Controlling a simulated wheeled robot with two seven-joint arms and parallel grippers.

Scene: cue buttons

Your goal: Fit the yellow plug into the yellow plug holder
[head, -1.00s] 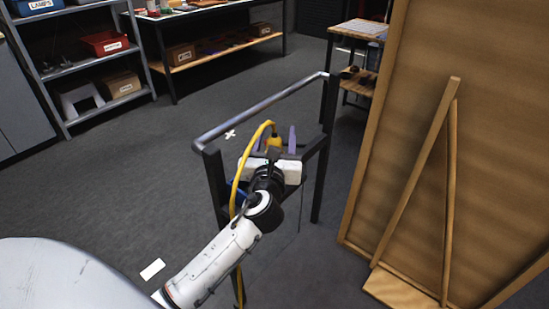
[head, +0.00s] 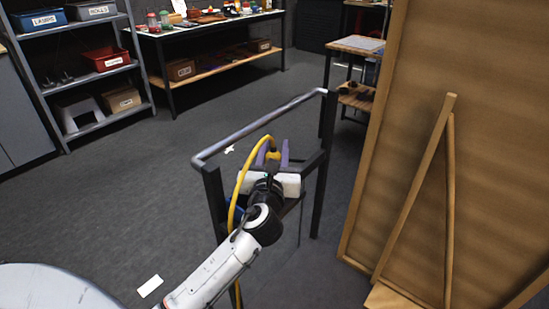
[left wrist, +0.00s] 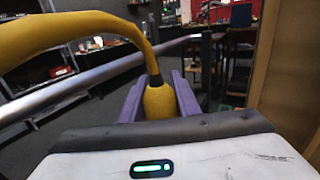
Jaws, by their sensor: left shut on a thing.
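The yellow plug (head: 272,155) is between the two purple fingers of my left gripper (head: 274,145), which is shut on it. A yellow cable (head: 240,180) arches from the plug and hangs down on the left of my arm. In the left wrist view the plug (left wrist: 160,100) stands between the fingers, beyond the white gripper body. Its far end is hidden. My left gripper is at the black metal stand, below its grey top rail (head: 260,122). I cannot make out the yellow plug holder. My right gripper is not in view.
A small blue part (head: 235,207) shows at the stand, left of my gripper. A large brown board (head: 400,120) with a wooden strut stands close on the right. Shelves (head: 95,75) and a workbench (head: 200,25) are at the back.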

